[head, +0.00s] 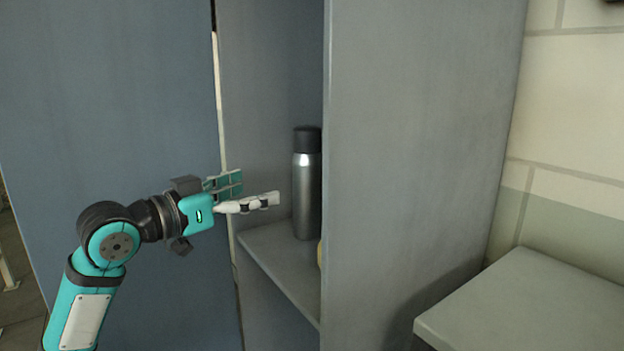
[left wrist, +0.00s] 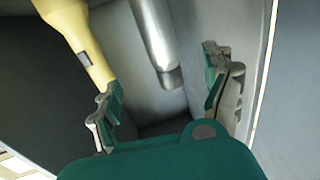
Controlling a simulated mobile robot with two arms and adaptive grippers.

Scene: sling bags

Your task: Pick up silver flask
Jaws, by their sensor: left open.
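The silver flask (head: 307,190) stands upright on a shelf (head: 285,262) inside a grey locker, its black cap on top. In the head view its right edge is close to the locker's side wall. My left gripper (head: 258,190) is open at the locker's opening, left of the flask, with its fingers pointing toward it. In the left wrist view the flask (left wrist: 158,40) shows beyond and between the two open fingers (left wrist: 165,100), apart from them. My right gripper is not in view.
A yellow object, bottle-like in the left wrist view (left wrist: 80,40), is beside the flask and near the left-hand finger; the locker wall (head: 420,150) mostly hides it in the head view. A blue door panel (head: 110,90) stands left. A grey bench (head: 530,305) is at lower right.

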